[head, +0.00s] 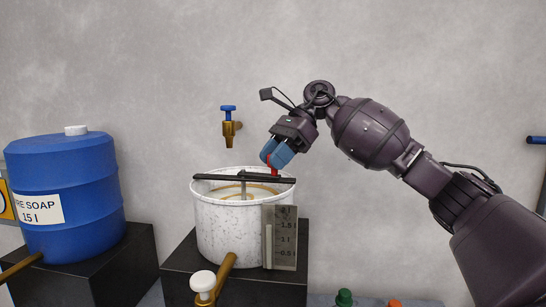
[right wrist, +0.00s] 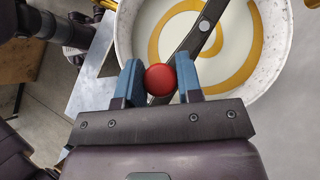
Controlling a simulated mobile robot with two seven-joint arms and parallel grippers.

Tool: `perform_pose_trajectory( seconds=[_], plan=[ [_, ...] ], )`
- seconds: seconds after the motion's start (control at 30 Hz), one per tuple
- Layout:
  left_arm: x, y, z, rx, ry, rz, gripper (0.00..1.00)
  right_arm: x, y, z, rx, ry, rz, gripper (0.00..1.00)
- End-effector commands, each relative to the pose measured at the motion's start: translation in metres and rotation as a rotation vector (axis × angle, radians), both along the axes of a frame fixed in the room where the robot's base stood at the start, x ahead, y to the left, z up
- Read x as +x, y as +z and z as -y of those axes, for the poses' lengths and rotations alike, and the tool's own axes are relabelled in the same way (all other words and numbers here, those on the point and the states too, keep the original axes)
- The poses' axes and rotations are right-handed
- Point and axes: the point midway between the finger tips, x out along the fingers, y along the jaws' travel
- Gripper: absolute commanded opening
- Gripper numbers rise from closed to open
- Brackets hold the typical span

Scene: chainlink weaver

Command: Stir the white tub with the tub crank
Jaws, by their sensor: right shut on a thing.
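The white tub (head: 225,235) stands on a black block, speckled and open at the top. The tub crank (head: 235,178) is a dark bar lying across the tub's rim, with an upright red knob at its right end. My right gripper (head: 276,156) reaches down from the upper right, its blue fingers shut around that red knob (right wrist: 160,79). In the right wrist view the crank's bar (right wrist: 205,25) runs over the tub's rim (right wrist: 270,70). The contents are pale with an amber swirl (right wrist: 237,68). My left gripper is not in view.
A blue soap drum (head: 65,190) stands on a black block at the left. A brass tap with a blue handle (head: 229,125) is on the wall behind the tub. A brass spout with a white knob (head: 205,281) sticks out at the tub's front, beside a level gauge (head: 281,238).

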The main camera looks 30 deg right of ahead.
Motion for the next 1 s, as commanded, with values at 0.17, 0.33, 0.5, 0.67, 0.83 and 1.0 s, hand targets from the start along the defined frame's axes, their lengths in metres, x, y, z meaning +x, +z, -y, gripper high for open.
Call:
perform_pose_trajectory(
  seconds=[0.17,0.33,0.5,0.67,0.83,1.0],
  plan=[
    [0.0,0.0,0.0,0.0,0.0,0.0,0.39,0.0,-0.001,0.0,-0.001,0.001,-0.002,0.0],
    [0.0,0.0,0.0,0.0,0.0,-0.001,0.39,0.0,-0.001,0.0,-0.001,0.001,-0.002,0.36],
    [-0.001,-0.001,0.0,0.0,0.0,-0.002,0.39,0.0,-0.001,0.0,-0.001,0.0,-0.001,0.58],
    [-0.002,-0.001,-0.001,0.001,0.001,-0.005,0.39,0.0,0.0,0.0,0.0,0.001,-0.001,0.58],
    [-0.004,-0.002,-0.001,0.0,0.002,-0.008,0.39,0.0,0.003,0.003,0.0,-0.001,0.001,0.58],
    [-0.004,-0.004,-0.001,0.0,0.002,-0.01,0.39,0.0,0.017,0.018,0.0,-0.002,0.001,0.58]
  ],
)
